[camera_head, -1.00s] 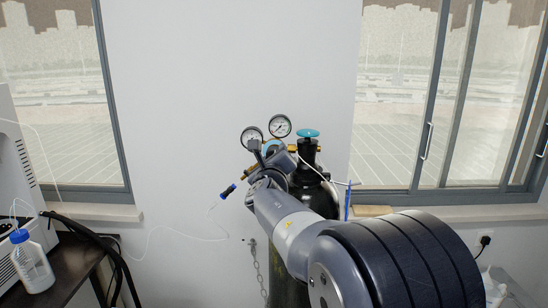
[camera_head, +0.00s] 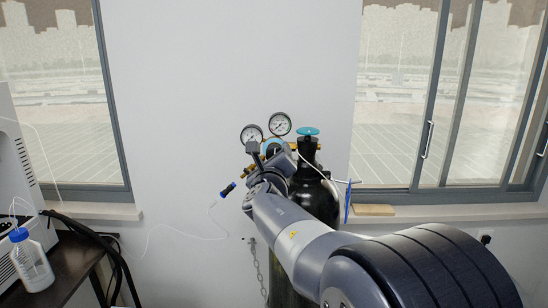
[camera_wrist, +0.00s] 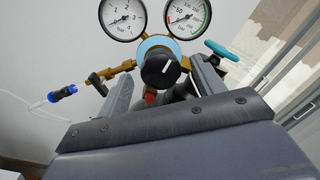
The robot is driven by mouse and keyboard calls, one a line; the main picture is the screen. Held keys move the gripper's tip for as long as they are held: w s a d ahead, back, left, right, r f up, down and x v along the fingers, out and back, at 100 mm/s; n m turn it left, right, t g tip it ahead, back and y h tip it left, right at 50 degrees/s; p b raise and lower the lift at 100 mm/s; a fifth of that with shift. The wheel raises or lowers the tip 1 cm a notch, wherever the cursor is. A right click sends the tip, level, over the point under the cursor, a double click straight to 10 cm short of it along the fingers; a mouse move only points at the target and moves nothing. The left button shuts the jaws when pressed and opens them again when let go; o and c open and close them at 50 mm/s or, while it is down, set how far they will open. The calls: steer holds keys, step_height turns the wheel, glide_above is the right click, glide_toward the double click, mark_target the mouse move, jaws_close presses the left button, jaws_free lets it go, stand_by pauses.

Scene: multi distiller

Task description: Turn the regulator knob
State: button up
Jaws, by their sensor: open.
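The regulator knob (camera_wrist: 161,68) is black with a white pointer line and faces the wrist camera, below two round gauges. My gripper (camera_wrist: 163,88) is open in the wrist view, with one finger on each side of the knob and lower in the picture. I cannot tell whether either finger touches it. The left gauge (camera_head: 252,134) and right gauge (camera_head: 280,124) stand above my gripper (camera_head: 272,152) in the head view. The regulator sits on a dark gas cylinder (camera_head: 318,200).
A teal cylinder valve (camera_head: 308,132) stands to the right of the gauges. A blue-ended hose fitting (camera_head: 228,190) sticks out left, with a thin white tube. A chain (camera_head: 258,270) hangs by the wall. A dark table with a blue-capped bottle (camera_head: 30,262) stands at left.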

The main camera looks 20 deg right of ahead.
steer(key=v, duration=0.8)
steer(key=shift+b, duration=0.3)
steer(key=shift+s, duration=0.1)
steer(key=p+x, duration=0.1)
steer(key=x, duration=0.9)
steer(key=shift+w+d, duration=0.2)
steer(key=shift+w, duration=0.15)
steer(key=shift+s+a, duration=0.1)
steer(key=shift+s, duration=0.05)
steer(key=shift+w, duration=0.25)
steer(key=m, duration=0.3)
steer(key=shift+s, duration=0.15)
steer(key=m+p, duration=0.1)
steer(key=m, duration=0.6)
steer(key=shift+r+g, duration=0.1)
steer(key=shift+g, duration=0.3)
steer(key=b+v, duration=0.1)
steer(key=v, duration=0.8)
steer(key=shift+s+a+b, duration=0.2)
steer(key=shift+s+b, duration=0.1)
steer(key=shift+s, duration=0.05)
